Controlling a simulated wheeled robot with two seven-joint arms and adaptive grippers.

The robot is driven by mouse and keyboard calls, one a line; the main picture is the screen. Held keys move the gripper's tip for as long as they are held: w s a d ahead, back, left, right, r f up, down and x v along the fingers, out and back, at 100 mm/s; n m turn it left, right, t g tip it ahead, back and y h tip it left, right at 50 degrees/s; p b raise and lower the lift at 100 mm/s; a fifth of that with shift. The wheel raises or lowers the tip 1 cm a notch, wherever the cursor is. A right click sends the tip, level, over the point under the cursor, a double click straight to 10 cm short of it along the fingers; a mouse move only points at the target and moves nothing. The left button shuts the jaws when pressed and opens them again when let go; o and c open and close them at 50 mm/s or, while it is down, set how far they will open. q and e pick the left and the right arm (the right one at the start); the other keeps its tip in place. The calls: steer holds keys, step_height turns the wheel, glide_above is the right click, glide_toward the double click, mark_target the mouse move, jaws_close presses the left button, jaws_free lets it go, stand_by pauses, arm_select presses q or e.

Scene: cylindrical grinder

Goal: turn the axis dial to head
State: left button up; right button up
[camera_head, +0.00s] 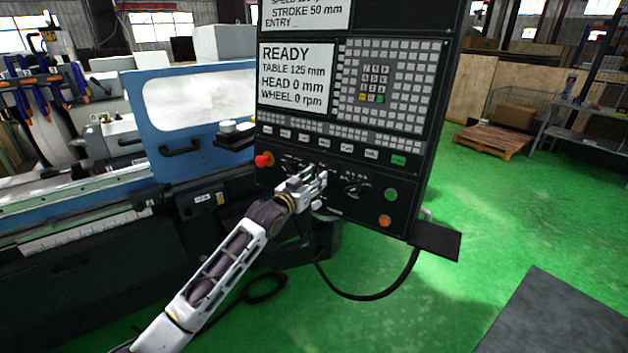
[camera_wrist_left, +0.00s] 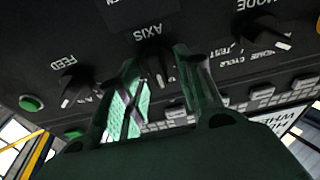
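The control panel (camera_head: 350,160) of the grinder stands upright in the head view. My left gripper (camera_head: 322,178) reaches its lower row of dials and hides the axis dial there. In the left wrist view, which is upside down, the axis dial (camera_wrist_left: 158,70) sits under the word AXIS, between the two fingertips of my left gripper (camera_wrist_left: 160,66). The fingers are apart, one on each side of the dial; I cannot tell whether they touch it. The finger tips cover part of the position labels, so the dial's setting is unclear. My right gripper is not in view.
The feed dial (camera_wrist_left: 72,90) and mode dial (camera_wrist_left: 268,38) flank the axis dial. A red button (camera_head: 264,160), a green button (camera_head: 390,194) and an orange button (camera_head: 385,220) are on the panel. The screen (camera_head: 297,75) reads READY, HEAD 0 mm. Green floor is open at right.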

arm_select(q)
steer(key=shift+c, duration=0.4)
jaws_close()
